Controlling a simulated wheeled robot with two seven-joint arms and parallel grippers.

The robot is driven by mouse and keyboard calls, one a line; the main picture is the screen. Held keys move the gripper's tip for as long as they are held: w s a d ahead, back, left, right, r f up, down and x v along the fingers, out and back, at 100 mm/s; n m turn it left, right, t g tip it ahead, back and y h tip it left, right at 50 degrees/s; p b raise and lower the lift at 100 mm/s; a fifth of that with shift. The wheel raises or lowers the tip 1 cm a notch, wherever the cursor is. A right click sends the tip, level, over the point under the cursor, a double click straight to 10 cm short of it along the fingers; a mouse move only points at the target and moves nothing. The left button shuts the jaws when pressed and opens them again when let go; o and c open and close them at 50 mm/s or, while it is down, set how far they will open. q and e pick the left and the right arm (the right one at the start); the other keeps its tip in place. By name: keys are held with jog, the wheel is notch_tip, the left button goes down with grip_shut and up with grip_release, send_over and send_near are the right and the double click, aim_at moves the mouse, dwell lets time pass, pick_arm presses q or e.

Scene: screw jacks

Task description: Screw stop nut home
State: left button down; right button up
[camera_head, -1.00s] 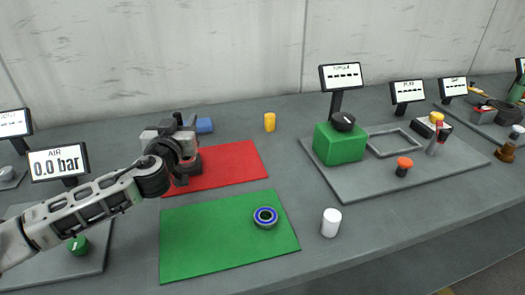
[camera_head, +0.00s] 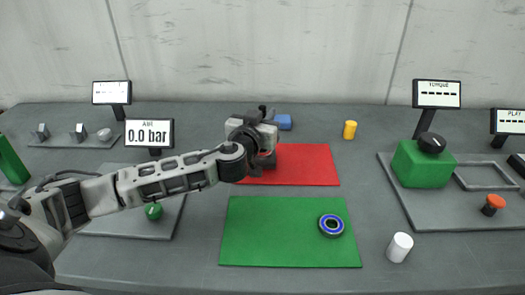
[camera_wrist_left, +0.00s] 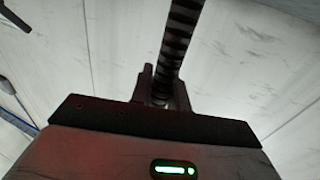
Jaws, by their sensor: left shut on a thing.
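In the left wrist view, a dark threaded rod (camera_wrist_left: 181,40) runs up between the fingers of my left gripper (camera_wrist_left: 161,88). The fingers are shut on a small dark part at the rod's near end, which looks like the stop nut (camera_wrist_left: 160,97). Its thread engagement is too dark to tell. My right gripper is not in view.
A green mat (camera_head: 270,235) holds a blue-ringed part (camera_head: 331,225). A green box (camera_head: 415,165) stands on a grey plate at right. The AIR display (camera_head: 149,133) reads 0.0 bar.

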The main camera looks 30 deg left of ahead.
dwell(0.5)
pick_arm(q)
jog(key=shift+a+r, duration=0.1)
jog(key=shift+r, duration=0.15)
jog(key=shift+r, duration=0.15)
